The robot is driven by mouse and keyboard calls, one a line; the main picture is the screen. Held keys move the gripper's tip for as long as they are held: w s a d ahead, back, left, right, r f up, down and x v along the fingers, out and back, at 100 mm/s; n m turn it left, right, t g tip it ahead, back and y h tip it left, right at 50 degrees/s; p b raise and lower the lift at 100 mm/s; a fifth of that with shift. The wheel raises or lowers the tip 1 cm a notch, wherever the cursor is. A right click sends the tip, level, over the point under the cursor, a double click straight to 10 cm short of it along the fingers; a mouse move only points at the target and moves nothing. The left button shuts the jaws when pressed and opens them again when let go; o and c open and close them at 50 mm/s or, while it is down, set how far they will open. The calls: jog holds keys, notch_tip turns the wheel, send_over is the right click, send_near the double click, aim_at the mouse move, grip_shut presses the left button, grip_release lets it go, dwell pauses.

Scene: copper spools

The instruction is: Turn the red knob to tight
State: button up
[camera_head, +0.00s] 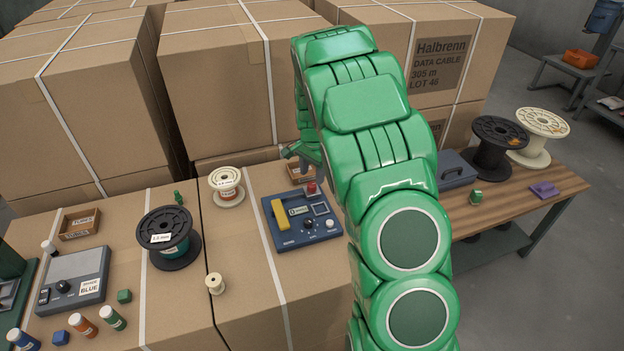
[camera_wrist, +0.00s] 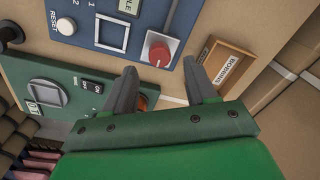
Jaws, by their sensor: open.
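The red knob (camera_wrist: 160,49) sits on a blue panel (camera_wrist: 117,22) in the wrist view, with a pale line on its face. In the head view the red knob (camera_head: 311,188) is at the back right corner of the blue device (camera_head: 292,226). My gripper (camera_wrist: 160,75) is open, with one finger on each side of the knob's line in the picture; the fingertips appear apart from the knob. In the head view my gripper (camera_head: 291,153) is partly hidden, above and behind the device. I cannot read any tight mark.
Tall cartons (camera_head: 215,75) rise behind; a black spool (camera_head: 168,238) and a cream spool (camera_head: 227,186) stand left of the device.

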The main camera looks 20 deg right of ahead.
aim_at(312, 185)
jog(key=shift+r, duration=1.85)
